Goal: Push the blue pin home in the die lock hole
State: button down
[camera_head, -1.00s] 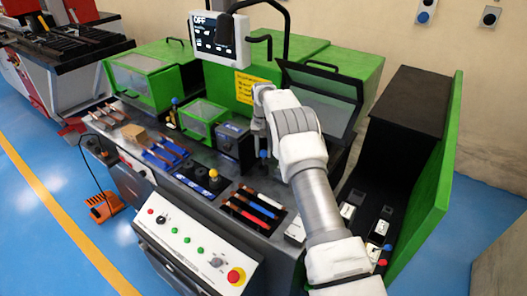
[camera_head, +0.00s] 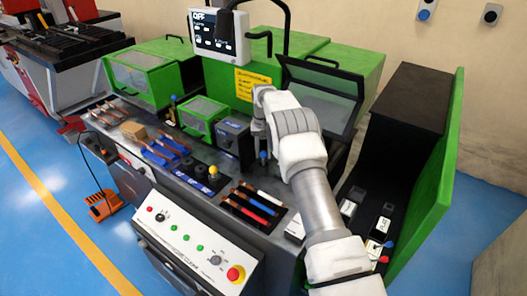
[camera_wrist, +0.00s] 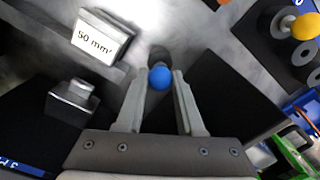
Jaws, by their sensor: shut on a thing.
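The blue pin shows in the wrist view as a round blue knob (camera_wrist: 160,77) between the tips of my gripper (camera_wrist: 160,88). My gripper is shut on it, with one finger on each side. A dark round recess shows just beyond the knob on the grey metal surface. The pin's shaft is hidden below the knob, so I cannot tell how deep it sits. In the head view the blue knob (camera_head: 263,156) shows just below my gripper (camera_head: 262,143), in front of the green machine.
A block marked 50 mm² (camera_wrist: 101,37) and a metal block (camera_wrist: 73,98) lie left of my gripper in the wrist view. A yellow knob (camera_wrist: 305,27) stands at the upper right. In the head view, the raised clear guard (camera_head: 320,98) stands behind my arm, and coloured-handle bars (camera_head: 254,206) lie in front.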

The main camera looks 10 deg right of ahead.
aim_at(264, 152)
jog(key=shift+f+b, duration=0.6)
jog(key=shift+f, duration=0.35)
jog(key=shift+c, duration=2.2)
grip_release()
notch_tip(264, 152, up, 18)
jog(key=p, duration=0.1)
jog(key=shift+f+p, duration=0.25)
jog(key=shift+p, duration=0.1)
